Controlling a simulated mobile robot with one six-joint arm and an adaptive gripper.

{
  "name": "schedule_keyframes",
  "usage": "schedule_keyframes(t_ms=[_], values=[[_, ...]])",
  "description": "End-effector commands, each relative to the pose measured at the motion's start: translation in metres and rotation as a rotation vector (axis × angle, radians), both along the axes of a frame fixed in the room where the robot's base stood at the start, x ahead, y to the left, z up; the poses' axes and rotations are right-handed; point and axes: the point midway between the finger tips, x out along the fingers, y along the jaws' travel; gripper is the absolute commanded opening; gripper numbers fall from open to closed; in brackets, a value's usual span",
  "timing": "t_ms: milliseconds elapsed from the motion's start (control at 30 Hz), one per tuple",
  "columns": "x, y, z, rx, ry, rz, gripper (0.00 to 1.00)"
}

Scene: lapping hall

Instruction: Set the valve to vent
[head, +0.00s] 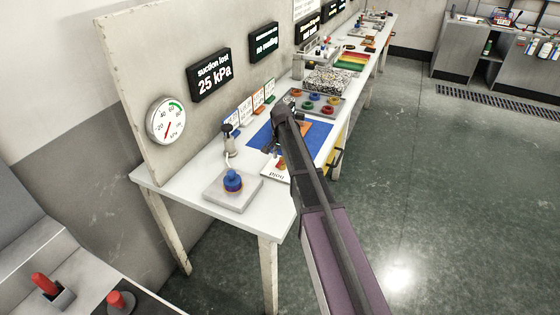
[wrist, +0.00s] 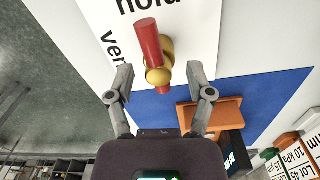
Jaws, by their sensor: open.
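The valve has a red bar handle (wrist: 147,42) on a brass-coloured body (wrist: 159,74) in the wrist view. It stands on a white plate (wrist: 195,30) printed "hold" at the top and "ven…" at the left, the rest hidden. The handle's long end points toward "hold". My gripper (wrist: 160,76) is open, with one finger on each side of the brass body and nothing between the fingers clearly touched. In the head view the valve plate (head: 274,174) lies near the bench's front edge, and my arm partly hides it and the gripper.
A blue mat (head: 316,134) with an orange block (wrist: 212,113) lies beside the plate. A grey base with a blue knob (head: 233,180) stands to the left.

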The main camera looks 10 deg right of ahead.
Motion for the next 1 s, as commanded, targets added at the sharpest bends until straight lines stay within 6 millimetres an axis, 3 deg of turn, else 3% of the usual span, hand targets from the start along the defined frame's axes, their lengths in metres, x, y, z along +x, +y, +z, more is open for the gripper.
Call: schedule_keyframes(t_ms=[333, 367, 567, 600, 667, 700, 1000], values=[[0.0000, -0.0006, -0.0009, 0.000, 0.000, -0.001, 0.68], [0.0000, -0.0007, -0.0009, 0.000, 0.000, -0.001, 0.62], [0.0000, -0.0009, -0.0009, 0.000, 0.000, -0.001, 0.03], [0.0001, -0.0009, -0.0009, 0.000, 0.000, -0.001, 0.00], [0.0002, -0.0008, -0.0010, 0.001, -0.001, -0.001, 0.00], [0.0003, 0.0088, -0.0009, 0.001, -0.001, 0.000, 0.00], [0.0011, 0.0007, -0.0009, 0.005, -0.002, 0.031, 0.00]])
